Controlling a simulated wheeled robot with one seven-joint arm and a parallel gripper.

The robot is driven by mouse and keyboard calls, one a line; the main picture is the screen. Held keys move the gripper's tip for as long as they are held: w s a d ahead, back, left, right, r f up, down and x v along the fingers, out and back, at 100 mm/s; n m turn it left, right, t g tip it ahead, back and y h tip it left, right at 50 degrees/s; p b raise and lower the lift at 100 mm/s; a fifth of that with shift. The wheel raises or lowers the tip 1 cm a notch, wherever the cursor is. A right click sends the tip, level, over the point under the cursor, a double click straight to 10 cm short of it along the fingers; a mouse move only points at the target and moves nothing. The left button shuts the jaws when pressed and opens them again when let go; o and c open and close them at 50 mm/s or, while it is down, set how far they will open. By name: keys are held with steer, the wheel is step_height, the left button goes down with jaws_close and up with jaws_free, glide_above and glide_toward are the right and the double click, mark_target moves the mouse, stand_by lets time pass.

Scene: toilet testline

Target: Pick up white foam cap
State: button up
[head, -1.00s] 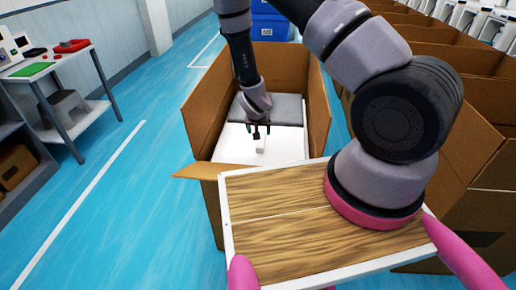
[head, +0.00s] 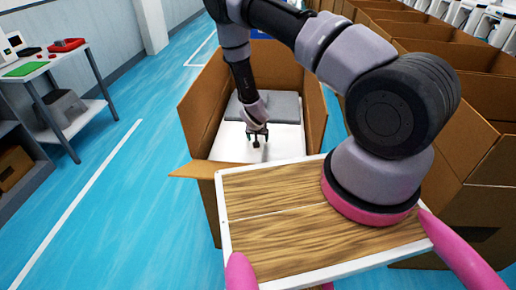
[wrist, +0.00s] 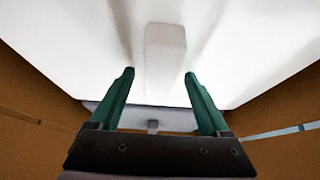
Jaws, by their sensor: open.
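The white foam cap (head: 230,143) lies inside an open cardboard box in front of me. In the wrist view the white foam cap (wrist: 240,50) fills the upper part, with a raised white block (wrist: 165,48) at its middle. My gripper (head: 257,142) is over the cap inside the box, pointing down. In the wrist view my gripper (wrist: 160,76) has its two green fingers apart, one to each side of the block's line, with nothing between the tips. I cannot tell the exact height of the fingertips above the block.
The cardboard box (head: 317,95) has walls around my gripper, and a flap (head: 190,171) folds out at the near left. A grey piece (head: 285,107) lies at the far end inside. More cardboard boxes (head: 480,110) stand to the right. A table (head: 75,62) stands at the left; blue floor is free there.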

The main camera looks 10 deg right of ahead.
jaws_close()
stand_by(1.4)
